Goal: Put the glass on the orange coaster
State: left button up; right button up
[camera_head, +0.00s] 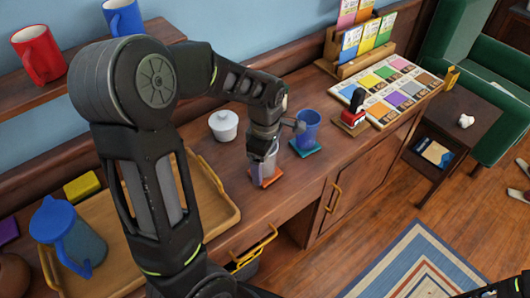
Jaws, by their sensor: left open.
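A clear glass (270,165) stands over the orange coaster (274,181) on the wooden cabinet top, near its front edge. It looks upright. The left gripper (262,161) is open, with its fingers down at the glass and partly hiding it. I cannot tell whether the fingers touch the glass, or whether its base rests fully on the coaster. Most of the coaster shows only as an orange edge below the glass. My right gripper does not show clearly.
A blue cup (308,128) on a teal coaster (305,149) stands close right of the glass. A white lidded pot (223,125) is behind left. A wooden tray (222,216) with a blue-lidded pitcher (84,247) lies left. A red stamp (355,112) and card board (398,93) are right.

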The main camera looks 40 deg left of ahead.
pick_arm(q)
notch_tip(320, 180, up, 12)
jog(key=shift+b, duration=0.45)
dwell(0.5)
